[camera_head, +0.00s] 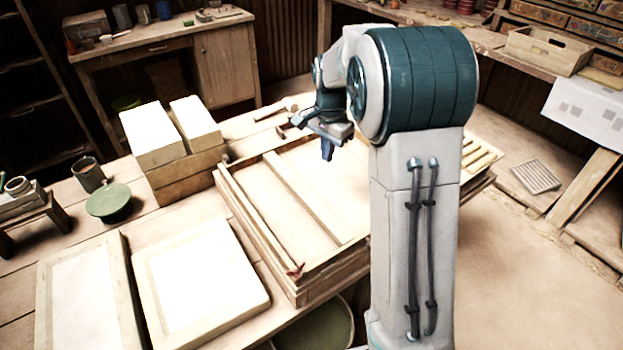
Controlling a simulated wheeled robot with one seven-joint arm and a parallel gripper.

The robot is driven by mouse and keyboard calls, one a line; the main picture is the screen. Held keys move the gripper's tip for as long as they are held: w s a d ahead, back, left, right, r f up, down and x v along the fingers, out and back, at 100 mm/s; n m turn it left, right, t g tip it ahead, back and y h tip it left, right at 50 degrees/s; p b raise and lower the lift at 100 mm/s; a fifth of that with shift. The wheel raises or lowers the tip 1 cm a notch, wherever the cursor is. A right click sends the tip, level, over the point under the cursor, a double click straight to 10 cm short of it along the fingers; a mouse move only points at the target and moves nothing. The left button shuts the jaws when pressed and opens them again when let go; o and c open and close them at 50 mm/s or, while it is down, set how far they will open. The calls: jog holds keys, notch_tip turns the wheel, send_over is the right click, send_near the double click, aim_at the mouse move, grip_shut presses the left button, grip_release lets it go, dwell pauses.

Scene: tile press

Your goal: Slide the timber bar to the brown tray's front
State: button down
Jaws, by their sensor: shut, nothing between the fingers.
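The brown tray (262,243) is a shallow wooden frame on the bench in the middle of the view. The timber bar (305,197) is a long pale strip lying inside it, running from the tray's far side toward its near side. Pale floor shows on both sides of the bar. My gripper (327,155) is shut and empty, pointing down over the far part of the tray, right of the bar's far end. It looks apart from the bar, but its height is hard to judge. My arm hides the tray's right part.
Two white-topped boards (200,275) lie left of the tray. A stack of pale blocks (165,140) stands behind them. A green round dish (109,200) and a dark mug (89,174) sit farther left. A mallet-like tool (277,112) lies beyond the tray.

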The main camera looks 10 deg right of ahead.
aim_at(314, 192)
jog(key=w+f, duration=0.1)
jog(key=f, duration=0.3)
jog(key=w+f+m+p, duration=0.1)
jog(key=w+f, duration=0.1)
jog(key=f, duration=0.3)
jog(key=w+d+f+m, duration=0.1)
jog(key=f, duration=0.4)
jog(key=shift+w+g+p, duration=0.3)
jog(key=shift+w, duration=0.1)
jog(key=a, duration=0.1)
jog(key=s+a+p, duration=0.1)
jog(key=a, duration=0.1)
jog(key=shift+s+a, duration=0.1)
jog(key=shift+a, duration=0.05)
jog(key=shift+s+a, duration=0.1)
jog(key=shift+a, duration=0.2)
jog(key=shift+s+f, duration=0.1)
